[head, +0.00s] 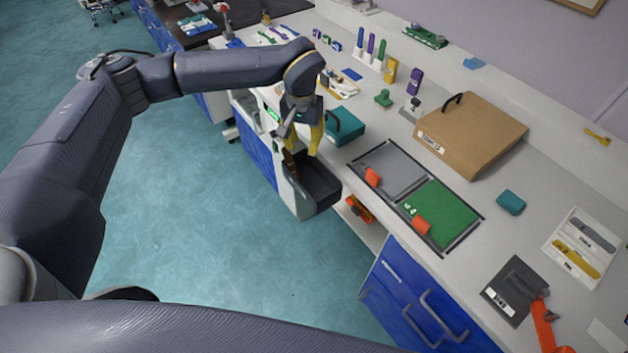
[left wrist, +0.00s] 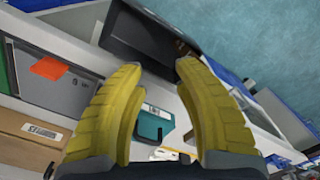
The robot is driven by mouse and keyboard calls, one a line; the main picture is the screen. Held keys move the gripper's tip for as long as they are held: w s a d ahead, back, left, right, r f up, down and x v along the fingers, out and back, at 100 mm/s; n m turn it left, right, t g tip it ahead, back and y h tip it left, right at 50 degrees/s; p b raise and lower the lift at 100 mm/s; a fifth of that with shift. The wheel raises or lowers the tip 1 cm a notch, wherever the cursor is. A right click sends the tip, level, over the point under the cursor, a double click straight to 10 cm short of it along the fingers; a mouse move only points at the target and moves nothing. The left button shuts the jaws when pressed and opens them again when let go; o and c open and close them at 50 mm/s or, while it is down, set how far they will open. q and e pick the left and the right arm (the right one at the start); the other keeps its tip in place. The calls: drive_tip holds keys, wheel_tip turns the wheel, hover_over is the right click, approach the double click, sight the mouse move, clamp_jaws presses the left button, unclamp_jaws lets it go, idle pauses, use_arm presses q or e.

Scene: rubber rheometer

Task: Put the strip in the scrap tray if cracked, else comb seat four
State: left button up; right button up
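My left gripper (head: 303,148), with yellow fingers, is above an open dark bin (head: 318,190) at the front edge of the bench. In the left wrist view, the fingers (left wrist: 160,68) are apart with nothing between them, and the bin (left wrist: 145,35) lies beyond their tips. A small brown piece (head: 290,165) shows at the bin's left side; I cannot tell whether it is the strip. It also shows near the right fingertip in the left wrist view (left wrist: 184,48). I cannot identify the scrap tray or comb seat four with certainty. My right gripper is not in view.
A teal box (head: 346,125) stands right of the gripper. Grey (head: 398,167) and green (head: 440,212) panels with orange tabs lie farther right, before a cardboard box (head: 472,135). Upright coloured pieces (head: 370,48) stand in a white base behind. An orange object (head: 358,210) sits below the bench top.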

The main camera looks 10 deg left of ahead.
use_arm(q)
wheel_tip(320, 180, up, 6)
drive_tip(key=shift+r, duration=0.15)
idle(0.3)
